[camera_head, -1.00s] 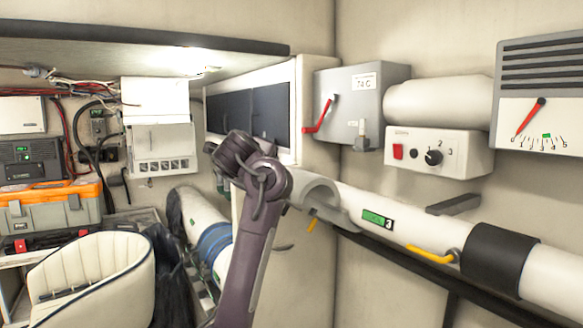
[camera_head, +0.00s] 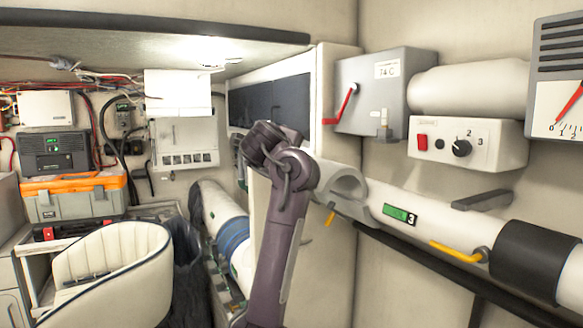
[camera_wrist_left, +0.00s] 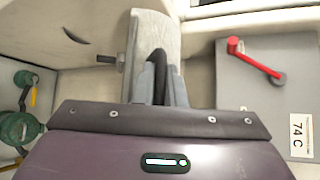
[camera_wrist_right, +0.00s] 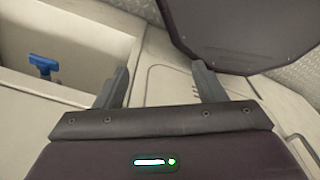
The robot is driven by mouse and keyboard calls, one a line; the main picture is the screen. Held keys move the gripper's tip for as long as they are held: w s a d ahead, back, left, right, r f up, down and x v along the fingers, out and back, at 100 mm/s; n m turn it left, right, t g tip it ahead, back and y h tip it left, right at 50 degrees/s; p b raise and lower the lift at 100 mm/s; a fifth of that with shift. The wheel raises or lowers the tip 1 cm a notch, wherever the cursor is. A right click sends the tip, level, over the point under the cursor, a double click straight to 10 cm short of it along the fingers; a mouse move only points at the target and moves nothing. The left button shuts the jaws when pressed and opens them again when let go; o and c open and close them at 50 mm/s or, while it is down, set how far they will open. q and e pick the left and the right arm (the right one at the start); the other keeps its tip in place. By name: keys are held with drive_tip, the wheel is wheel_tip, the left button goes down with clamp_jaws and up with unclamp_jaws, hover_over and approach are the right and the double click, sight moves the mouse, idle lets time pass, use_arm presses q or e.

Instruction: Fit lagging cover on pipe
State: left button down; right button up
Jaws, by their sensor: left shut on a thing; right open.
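A pale grey half-round lagging cover (camera_head: 346,180) shows at the left end of the visible white pipe (camera_head: 455,228) in the head view; I cannot tell whether they touch. My left gripper (camera_wrist_left: 165,88) is shut on the dark strap-like handle of the cover, whose pale surface (camera_wrist_left: 153,35) fills the top middle of the left wrist view. My left arm hides part of the wall left of the cover, and the left fingers do not show clearly in the head view. My right gripper (camera_wrist_right: 161,82) is open and empty, seen only in its wrist view.
The pipe carries a green label (camera_head: 400,215) marked 3, a yellow lever (camera_head: 458,252) and a black sleeve (camera_head: 533,260). A grey switch box (camera_head: 372,95) with a red lever and a white control box (camera_head: 467,143) hang above. A cream seat (camera_head: 110,265) stands at lower left.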

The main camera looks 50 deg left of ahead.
sight(318, 161)
use_arm(q)
drive_tip(key=shift+s+b, duration=0.15)
drive_tip(key=shift+b, duration=0.4)
drive_tip(key=shift+d+f+n+t+b, duration=0.1)
drive_tip(key=shift+n+t+b, duration=0.3)
drive_tip(key=shift+t+b, duration=0.55)
drive_tip(key=b, duration=0.3)
drive_tip(key=shift+n+y, duration=0.3)
drive_tip(key=shift+n, duration=0.1)
drive_tip(key=shift+d+r, duration=0.15)
drive_tip(key=shift+r, duration=0.05)
drive_tip(key=shift+w+d+p, duration=0.25)
drive_tip(key=shift+w, duration=0.8)
drive_tip(key=shift+w+d+p, duration=0.2)
drive_tip(key=shift+w+d, duration=0.05)
drive_tip(key=shift+w, duration=0.75)
drive_tip(key=shift+w+d+p, duration=0.2)
drive_tip(key=shift+w+p, duration=0.05)
drive_tip(key=shift+w, duration=0.45)
drive_tip(key=shift+w+d+p, duration=0.2)
drive_tip(key=shift+w+p, duration=0.05)
drive_tip(key=shift+w, duration=0.45)
drive_tip(key=shift+w+d+p, duration=0.2)
drive_tip(key=shift+w+p, duration=0.1)
drive_tip(key=shift+w, duration=0.35)
drive_tip(key=shift+w+d+p, duration=0.2)
drive_tip(key=shift+w+p, duration=0.05)
drive_tip(key=shift+w, duration=0.4)
